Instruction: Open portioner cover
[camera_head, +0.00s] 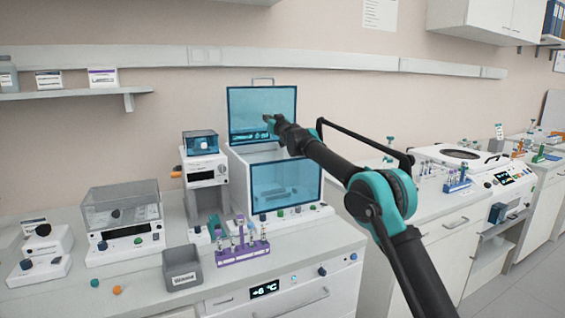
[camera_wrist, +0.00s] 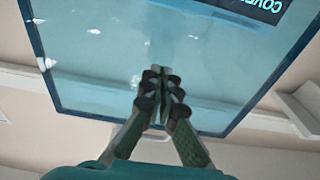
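The portioner (camera_head: 240,175) is a white box on the bench with a blue see-through front pane (camera_head: 287,186). Its blue see-through cover (camera_head: 262,100) stands raised, close to upright, at the back of the box, with a thin handle (camera_head: 262,80) on its top edge. My gripper (camera_head: 268,120) is in front of the cover's inner face, above the box. In the wrist view the cover (camera_wrist: 95,70) fills most of the picture, and my gripper's fingers (camera_wrist: 163,85) are together against or just before it. I see nothing between them; contact is unclear.
A small device with a blue top (camera_head: 201,143) stands close left of the portioner. A purple tube rack (camera_head: 242,251) and a grey bin (camera_head: 182,268) are in front. A device with a clear lid (camera_head: 122,205) is further left. A wall shelf (camera_head: 75,94) is at upper left.

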